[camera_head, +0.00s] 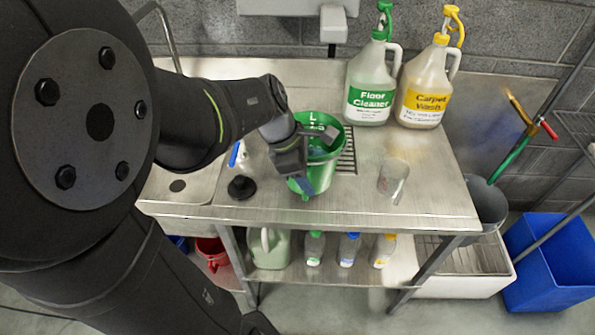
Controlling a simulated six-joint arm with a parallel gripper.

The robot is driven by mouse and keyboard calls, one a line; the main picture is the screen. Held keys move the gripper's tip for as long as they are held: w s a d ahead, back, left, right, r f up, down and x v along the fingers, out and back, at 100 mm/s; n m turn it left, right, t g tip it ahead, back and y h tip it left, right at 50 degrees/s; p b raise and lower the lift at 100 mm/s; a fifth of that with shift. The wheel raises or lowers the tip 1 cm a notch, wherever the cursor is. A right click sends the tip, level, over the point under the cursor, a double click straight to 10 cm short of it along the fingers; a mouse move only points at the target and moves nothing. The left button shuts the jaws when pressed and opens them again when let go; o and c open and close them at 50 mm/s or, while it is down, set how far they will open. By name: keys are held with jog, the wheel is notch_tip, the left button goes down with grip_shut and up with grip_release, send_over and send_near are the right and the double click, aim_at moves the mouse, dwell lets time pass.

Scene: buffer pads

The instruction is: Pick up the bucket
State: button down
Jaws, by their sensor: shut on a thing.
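The green bucket (321,175) stands on the steel counter, right of the sink, by a dark drain grate. It looks upright. My gripper (301,184) reaches down from the upper left to the bucket's near left rim and is shut on it. The gripper covers the left part of the bucket. The bucket's inside is partly hidden, and I cannot tell whether its base touches the counter.
A floor cleaner jug (368,85) and a carpet wash jug (425,90) stand behind on the counter (420,205). A clear beaker (392,178) is right of the bucket. A black round object (242,187) lies left. Several bottles sit on the lower shelf.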

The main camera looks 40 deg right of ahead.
jog(key=s+r, duration=0.5)
jog(key=s, duration=0.4)
jog(key=shift+s+d+r, duration=0.15)
jog(key=shift+r, duration=0.2)
dwell(0.4)
jog(key=c, duration=1.5)
grip_release()
grip_shut()
